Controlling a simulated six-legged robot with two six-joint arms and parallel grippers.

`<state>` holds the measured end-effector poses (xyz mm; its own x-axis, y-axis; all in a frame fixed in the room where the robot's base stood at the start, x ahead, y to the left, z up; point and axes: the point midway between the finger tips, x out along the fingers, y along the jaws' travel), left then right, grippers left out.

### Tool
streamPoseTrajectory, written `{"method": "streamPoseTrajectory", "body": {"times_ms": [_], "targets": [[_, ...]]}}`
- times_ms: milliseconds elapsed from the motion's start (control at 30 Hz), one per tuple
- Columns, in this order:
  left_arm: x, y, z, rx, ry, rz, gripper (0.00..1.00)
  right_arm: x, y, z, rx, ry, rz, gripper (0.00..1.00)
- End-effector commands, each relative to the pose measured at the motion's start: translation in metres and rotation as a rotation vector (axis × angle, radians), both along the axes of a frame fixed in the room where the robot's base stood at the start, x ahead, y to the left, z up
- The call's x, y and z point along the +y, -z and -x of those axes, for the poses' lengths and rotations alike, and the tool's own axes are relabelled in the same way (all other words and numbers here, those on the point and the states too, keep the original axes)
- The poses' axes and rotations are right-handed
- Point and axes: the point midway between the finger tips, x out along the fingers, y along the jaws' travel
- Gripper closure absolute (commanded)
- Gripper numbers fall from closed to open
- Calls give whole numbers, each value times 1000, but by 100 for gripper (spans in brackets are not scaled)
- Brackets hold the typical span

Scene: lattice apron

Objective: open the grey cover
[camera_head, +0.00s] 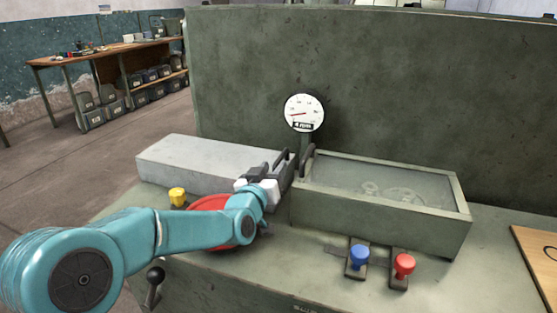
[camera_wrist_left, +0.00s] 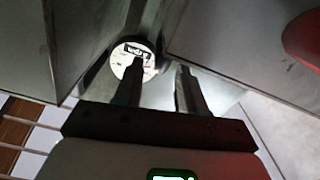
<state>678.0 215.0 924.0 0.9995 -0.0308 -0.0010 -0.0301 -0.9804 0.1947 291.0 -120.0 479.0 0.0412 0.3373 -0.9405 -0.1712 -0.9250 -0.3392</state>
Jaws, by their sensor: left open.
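A plain light-grey box-like block (camera_head: 205,160) lies on the left of the green-grey bench; it may be the grey cover, and no open gap shows on it. A grey-green framed box (camera_head: 385,213) with a clear pane on top stands to its right; round parts show dimly under the pane. My left gripper (camera_head: 290,162) is between the two, its fingers pointing at the back, below the gauge. In the left wrist view the gripper (camera_wrist_left: 159,68) is open with nothing visible between its fingers. I cannot tell whether a finger touches either box. My right gripper is out of view.
A round gauge (camera_head: 304,113) stands behind the gripper, before a tall grey-green panel (camera_head: 400,90). A red disc (camera_head: 207,204) is partly hidden behind my left arm. A yellow knob (camera_head: 177,196), blue knob (camera_head: 358,257) and red knob (camera_head: 403,265) stand on the bench. A wooden board (camera_head: 540,262) is at right.

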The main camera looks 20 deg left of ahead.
Motion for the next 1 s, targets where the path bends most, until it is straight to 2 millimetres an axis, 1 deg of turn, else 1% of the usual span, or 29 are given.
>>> {"method": "streamPoseTrajectory", "body": {"times_ms": [33,100,233,400,633,667,700,767,1000], "targets": [[0,0,-11,1,0,0,60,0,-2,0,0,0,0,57],[-1,0,-24,0,0,0,60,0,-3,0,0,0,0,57],[-1,0,-39,0,0,0,60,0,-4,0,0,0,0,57],[-1,0,-48,0,0,0,60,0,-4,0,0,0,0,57],[-1,0,-49,0,0,0,60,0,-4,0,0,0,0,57],[-1,0,-49,0,0,0,66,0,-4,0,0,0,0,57],[-1,0,-49,0,0,0,79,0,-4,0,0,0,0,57],[-1,0,-48,0,0,0,99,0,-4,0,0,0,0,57],[-2,-2,-48,0,1,0,100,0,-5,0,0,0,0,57]]}}
